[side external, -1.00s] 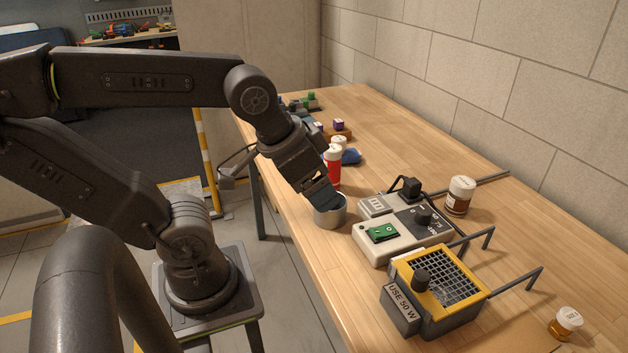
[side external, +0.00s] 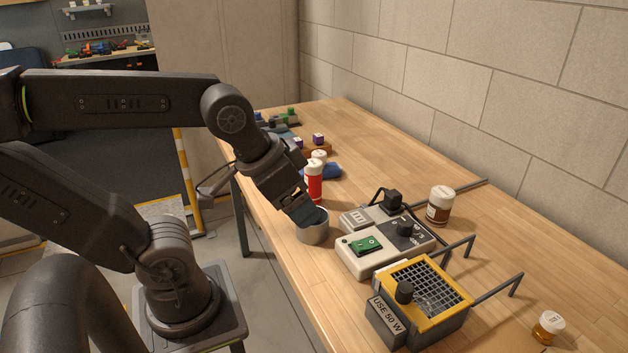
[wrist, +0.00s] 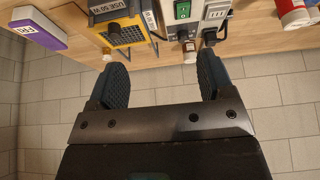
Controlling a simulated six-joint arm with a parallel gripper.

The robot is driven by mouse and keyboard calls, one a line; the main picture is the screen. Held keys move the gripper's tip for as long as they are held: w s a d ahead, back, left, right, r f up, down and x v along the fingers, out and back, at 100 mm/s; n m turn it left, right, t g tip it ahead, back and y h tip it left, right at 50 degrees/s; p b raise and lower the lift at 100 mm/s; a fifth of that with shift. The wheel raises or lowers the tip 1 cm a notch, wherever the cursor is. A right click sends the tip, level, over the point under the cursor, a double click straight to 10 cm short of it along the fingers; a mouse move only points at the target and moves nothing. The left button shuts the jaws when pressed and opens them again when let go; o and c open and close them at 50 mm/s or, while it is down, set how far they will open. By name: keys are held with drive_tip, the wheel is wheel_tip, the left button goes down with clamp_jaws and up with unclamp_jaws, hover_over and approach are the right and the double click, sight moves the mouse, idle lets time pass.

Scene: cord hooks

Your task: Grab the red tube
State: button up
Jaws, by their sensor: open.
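The red tube (side external: 314,187) with a white cap stands upright on the wooden bench in the side view, just behind my gripper. A red, white-ended thing (wrist: 292,14) at the top right of the wrist view looks like the same tube, cut by the frame edge.
A meter box with a green switch (side external: 367,244), a yellow-topped grille box (side external: 433,290) and a brown bottle (side external: 440,206) stand to the right. A white-capped bottle and blue item (side external: 326,172) lie behind the tube. Bare wood (side external: 390,165) is clear toward the wall.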

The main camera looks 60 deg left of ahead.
drive_tip(key=shift+o, duration=0.6)
drive_tip(key=n+g+y, duration=0.1)
drive_tip(key=n+y, duration=0.4)
drive_tip(key=n, duration=0.4)
approach(313, 163)
drive_tip(key=x, duration=0.6)
drive_tip(key=shift+d+f, duration=0.2)
drive_tip(key=shift+d, duration=0.1)
drive_tip(key=shift+a+x, duration=0.1)
drive_tip(key=shift+x, duration=1.45)
drive_tip(key=shift+a+x, duration=0.15)
drive_tip(key=shift+x, duration=1.45)
drive_tip(key=shift+r, duration=0.1)
drive_tip(key=shift+c, duration=0.3)
